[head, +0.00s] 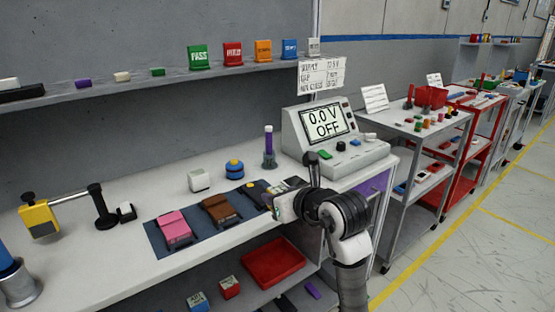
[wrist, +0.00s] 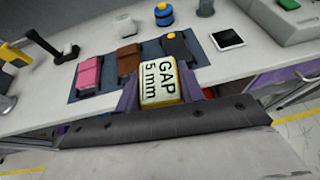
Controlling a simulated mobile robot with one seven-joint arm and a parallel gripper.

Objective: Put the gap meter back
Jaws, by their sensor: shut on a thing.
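The gap meter (wrist: 158,82) is a pale block with yellow edges and the words "GAP 5 mm" on its face. In the wrist view it sits between the two purple fingers of my gripper (wrist: 158,90), which is shut on it. In the head view my gripper (head: 286,203) is at the front edge of the bench, by the right end of the dark blue mat (head: 155,236). The gap meter is hard to make out there. In the wrist view a white-rimmed dark square pad (wrist: 228,39) lies on the bench beyond it, to the right.
A pink module (head: 174,228), a brown module (head: 221,210) and a black module with a yellow knob (wrist: 176,47) lie on the mat. Behind them stand a white block (head: 199,180), a blue-yellow pot (head: 234,169) and a meter console (head: 335,135).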

